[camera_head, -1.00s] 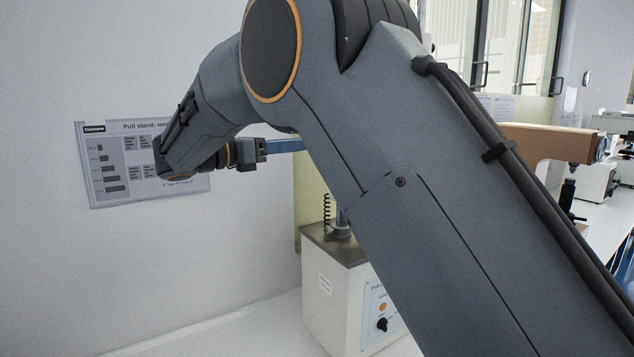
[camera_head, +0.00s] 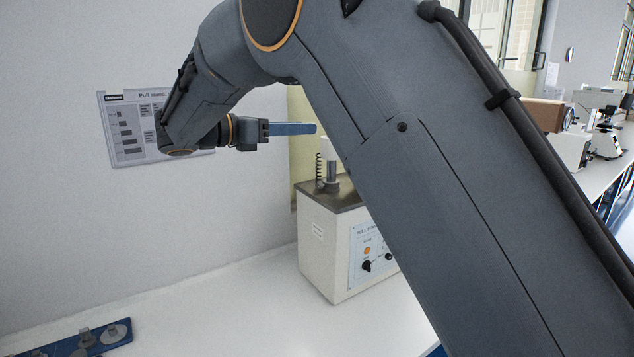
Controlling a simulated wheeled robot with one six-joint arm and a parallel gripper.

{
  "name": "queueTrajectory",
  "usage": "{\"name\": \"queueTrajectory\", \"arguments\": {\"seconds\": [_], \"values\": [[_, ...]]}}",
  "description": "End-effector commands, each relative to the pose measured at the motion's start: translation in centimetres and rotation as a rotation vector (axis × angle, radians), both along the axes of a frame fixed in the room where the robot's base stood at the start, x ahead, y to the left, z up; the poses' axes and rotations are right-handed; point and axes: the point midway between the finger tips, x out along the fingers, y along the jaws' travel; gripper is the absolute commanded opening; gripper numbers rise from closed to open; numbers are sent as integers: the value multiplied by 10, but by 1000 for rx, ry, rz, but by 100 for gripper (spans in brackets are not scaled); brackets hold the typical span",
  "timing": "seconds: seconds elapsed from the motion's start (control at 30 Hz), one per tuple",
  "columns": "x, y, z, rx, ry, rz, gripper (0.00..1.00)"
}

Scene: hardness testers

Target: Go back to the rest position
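My gripper (camera_head: 292,129) is at the end of my arm, left of the middle of the picture. Its blue fingers point right and show side-on, as one bar, so I cannot tell whether they are apart. No object shows at the fingertips. My large grey arm crosses the picture from the upper left to the lower right and hides much of the right half.
The pull stand (camera_head: 327,262), a pale box with a dark top, stands on the white bench (camera_head: 220,315) below my gripper. A blue tray (camera_head: 64,346) with metal pieces lies at the lower left. A poster (camera_head: 126,128) hangs behind my arm. Other instruments (camera_head: 607,141) stand far right.

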Motion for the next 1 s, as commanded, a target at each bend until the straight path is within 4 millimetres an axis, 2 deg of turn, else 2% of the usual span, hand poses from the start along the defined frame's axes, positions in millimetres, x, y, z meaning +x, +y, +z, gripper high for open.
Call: {"name": "queueTrajectory", "arguments": {"seconds": [0.17,0.37,0.47,0.53,0.67,0.8,0.9,1.0], "values": [[1,-29,-29,89,24,-22,35],[-5,-73,-77,247,51,-75,35],[-15,-102,-112,367,59,-129,35],[-28,-128,-144,480,57,-191,35],[-70,-174,-211,740,18,-365,35],[-130,-209,-279,1045,-101,-637,35],[-180,-225,-324,1273,-268,-902,35],[-222,-232,-357,1453,-481,-1176,35]]}}
